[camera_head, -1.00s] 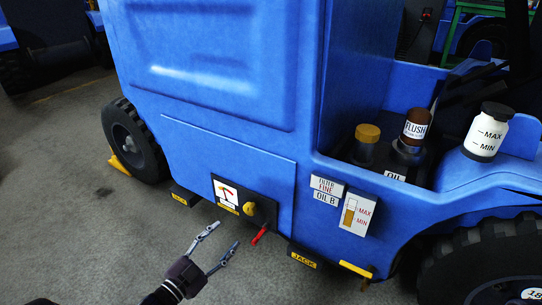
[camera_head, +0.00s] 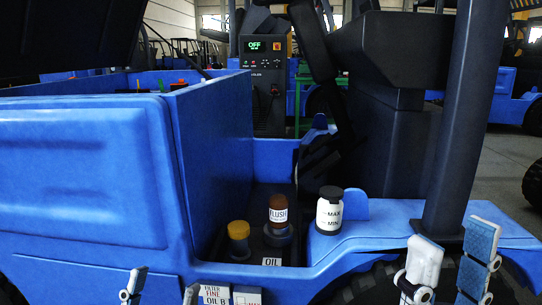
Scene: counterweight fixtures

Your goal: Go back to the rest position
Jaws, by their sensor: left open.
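My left gripper (camera_head: 160,288) shows at the bottom left edge, its two fingertips apart with nothing between them. It is in front of the blue vehicle's side panel (camera_head: 90,185). My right gripper (camera_head: 452,262) is at the bottom right, in front of the wheel arch. Its two pale, blue-padded fingers stand apart and hold nothing. Most of both arms is out of view.
A white MAX/MIN bottle (camera_head: 329,212), a brown FLUSH bottle (camera_head: 278,215) and a yellow-capped container (camera_head: 239,240) stand upright on the vehicle. A dark post (camera_head: 470,120) rises at right. A charger reading OFF (camera_head: 263,75) stands behind.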

